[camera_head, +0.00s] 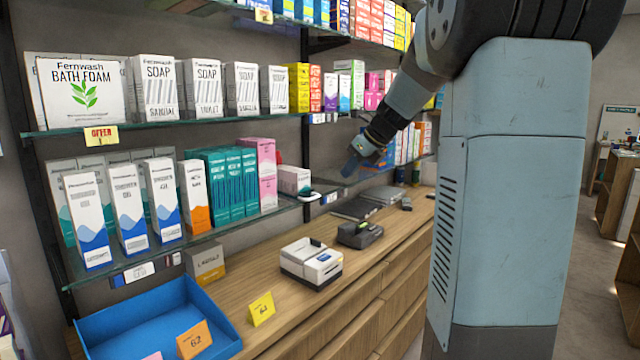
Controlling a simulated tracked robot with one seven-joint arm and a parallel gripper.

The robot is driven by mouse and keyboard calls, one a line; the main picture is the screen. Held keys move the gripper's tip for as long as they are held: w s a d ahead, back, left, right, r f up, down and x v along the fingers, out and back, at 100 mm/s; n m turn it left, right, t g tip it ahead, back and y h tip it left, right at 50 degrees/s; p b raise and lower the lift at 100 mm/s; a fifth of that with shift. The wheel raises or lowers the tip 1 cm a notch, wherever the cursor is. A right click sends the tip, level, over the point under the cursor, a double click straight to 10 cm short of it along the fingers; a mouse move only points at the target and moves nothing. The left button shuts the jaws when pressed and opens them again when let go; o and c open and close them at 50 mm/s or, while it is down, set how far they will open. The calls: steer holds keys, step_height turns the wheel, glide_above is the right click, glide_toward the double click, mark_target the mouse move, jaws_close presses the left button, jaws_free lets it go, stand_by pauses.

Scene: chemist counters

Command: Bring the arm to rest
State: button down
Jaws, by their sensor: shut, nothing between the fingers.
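My arm shows in the head view at the right, reaching down and left from the top of my grey-blue column. My gripper (350,168) is at its end, small and dark, in front of the shelves and above the wooden counter (385,262). It is shut and nothing shows between its fingers. It hangs clear of the counter top. I cannot tell how far it is from the boxes behind it.
Glass shelves (215,233) with many boxes run along the left wall. Open floor (585,270) lies right.

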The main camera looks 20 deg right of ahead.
steer(key=s+a+f+n+h, duration=0.1)
steer(key=s+a+n, duration=0.3)
steer(key=s+n, duration=0.6)
steer(key=s+a+f+n+h, duration=0.1)
steer(key=s+a+f+n, duration=0.2)
steer(key=s+n, duration=0.7)
steer(key=s+a+f+n+g+h, duration=0.1)
steer(key=s+a+f+n+h, duration=0.1)
steer(key=s+a+n, duration=0.4)
steer(key=s+f+n, duration=0.1)
steer(key=s+n, duration=0.2)
steer(key=s, duration=0.3)
steer(key=shift+s+n, duration=0.15)
steer(key=shift+n, duration=0.25)
steer(key=shift+d, duration=0.1)
